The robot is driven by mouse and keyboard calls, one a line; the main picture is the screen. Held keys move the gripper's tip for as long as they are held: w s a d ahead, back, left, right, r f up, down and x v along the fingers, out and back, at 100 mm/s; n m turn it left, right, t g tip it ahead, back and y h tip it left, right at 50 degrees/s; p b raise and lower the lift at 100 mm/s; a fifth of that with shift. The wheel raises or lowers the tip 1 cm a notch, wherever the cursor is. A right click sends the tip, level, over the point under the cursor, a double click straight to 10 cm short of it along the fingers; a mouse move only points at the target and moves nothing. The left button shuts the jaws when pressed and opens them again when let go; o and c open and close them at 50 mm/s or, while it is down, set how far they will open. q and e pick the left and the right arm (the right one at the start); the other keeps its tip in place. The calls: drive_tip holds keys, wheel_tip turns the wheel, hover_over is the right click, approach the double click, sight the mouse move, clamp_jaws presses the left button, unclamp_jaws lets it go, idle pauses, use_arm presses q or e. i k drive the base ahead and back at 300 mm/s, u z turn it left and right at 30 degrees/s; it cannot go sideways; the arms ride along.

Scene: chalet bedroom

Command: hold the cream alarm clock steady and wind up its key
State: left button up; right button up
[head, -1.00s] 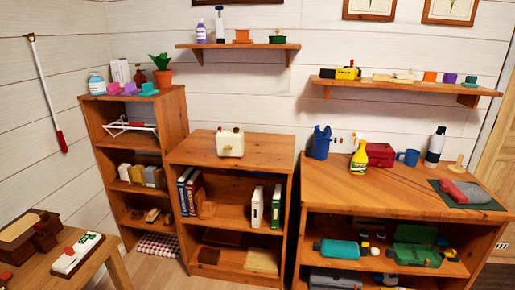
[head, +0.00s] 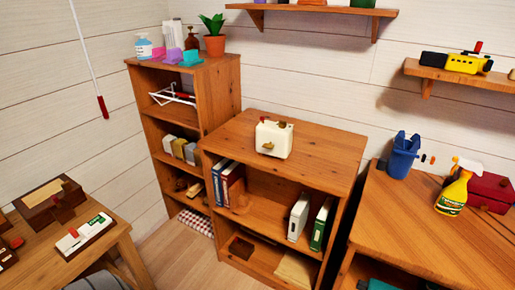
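The cream alarm clock (head: 274,138) stands upright on top of the middle wooden bookcase (head: 320,160), towards the back. It is a boxy cream shape with small brass-brown parts on its top and on the side facing me; I cannot tell for sure which of these is the key. Neither of my grippers shows in the head view, and nothing touches the clock.
The bookcase top around the clock is clear. A taller shelf unit (head: 185,64) with a potted plant (head: 214,40) stands to the left. A desk (head: 100,245) is at the lower left. At the right, a cabinet top (head: 410,230) bears a blue bin (head: 403,155) and a yellow spray bottle (head: 454,192).

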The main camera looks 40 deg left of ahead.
sight(266, 145)
drive_tip(key=u, duration=0.5)
drive_tip(key=i, duration=1.05)
drive_tip(key=u, duration=0.85)
drive_tip(key=i, duration=0.3)
drive_tip(key=u, duration=0.2)
